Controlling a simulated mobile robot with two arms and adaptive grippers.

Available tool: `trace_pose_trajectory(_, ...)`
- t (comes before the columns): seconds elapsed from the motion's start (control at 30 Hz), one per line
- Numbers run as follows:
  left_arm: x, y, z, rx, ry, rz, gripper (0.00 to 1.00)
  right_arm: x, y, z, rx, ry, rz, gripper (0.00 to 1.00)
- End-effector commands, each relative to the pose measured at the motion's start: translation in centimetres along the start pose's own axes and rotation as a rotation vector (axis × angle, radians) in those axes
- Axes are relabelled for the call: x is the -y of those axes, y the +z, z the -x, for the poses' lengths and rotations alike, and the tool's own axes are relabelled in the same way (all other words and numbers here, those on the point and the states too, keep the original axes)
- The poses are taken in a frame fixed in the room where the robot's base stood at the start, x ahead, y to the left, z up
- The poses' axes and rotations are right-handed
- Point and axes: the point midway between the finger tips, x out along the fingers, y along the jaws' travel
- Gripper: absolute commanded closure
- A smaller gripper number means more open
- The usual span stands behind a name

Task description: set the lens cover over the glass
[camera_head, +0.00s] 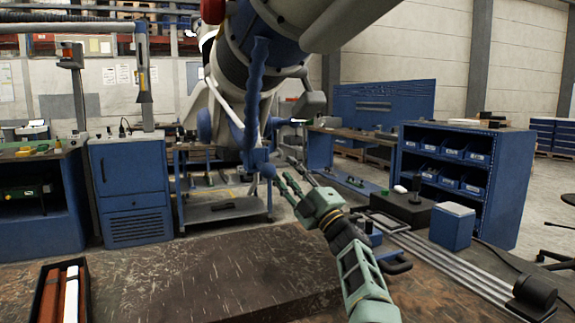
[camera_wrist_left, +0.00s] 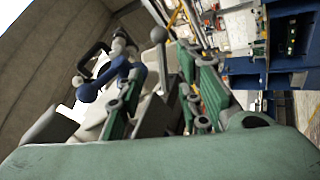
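The large white and blue microscope arm (camera_head: 240,70) hangs down from the top of the head view. In the left wrist view, the left gripper's fingers (camera_wrist_left: 165,85) stand apart. I cannot make out the lens cover or the glass.
A dark worn table (camera_head: 200,275) fills the front, mostly clear. A black tray (camera_head: 38,310) with red and white bars stands front left. Metal rails (camera_head: 450,265), a blue box (camera_head: 452,228) and a black box (camera_head: 402,210) are to the right. Blue shelving (camera_head: 510,180) stands behind.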

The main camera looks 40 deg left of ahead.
Motion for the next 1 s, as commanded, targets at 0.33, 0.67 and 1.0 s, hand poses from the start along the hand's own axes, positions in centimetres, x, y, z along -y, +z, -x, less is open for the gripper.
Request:
trace_pose_trajectory(0.33,0.1,-0.6,-3.9,-0.018,-0.008,-0.004,0.67,0.0,-0.2,1.0,-0.013,0.000,-0.004,0.60)
trace_pose_trajectory(0.67,0.2,-0.5,-7.5,-0.014,-0.008,-0.004,0.67,-0.1,-0.2,1.3,-0.013,0.001,-0.004,0.60)
trace_pose_trajectory(1.0,0.1,-0.5,-7.7,-0.013,-0.006,-0.004,0.71,-0.1,-0.2,1.3,-0.013,0.001,-0.004,0.60)
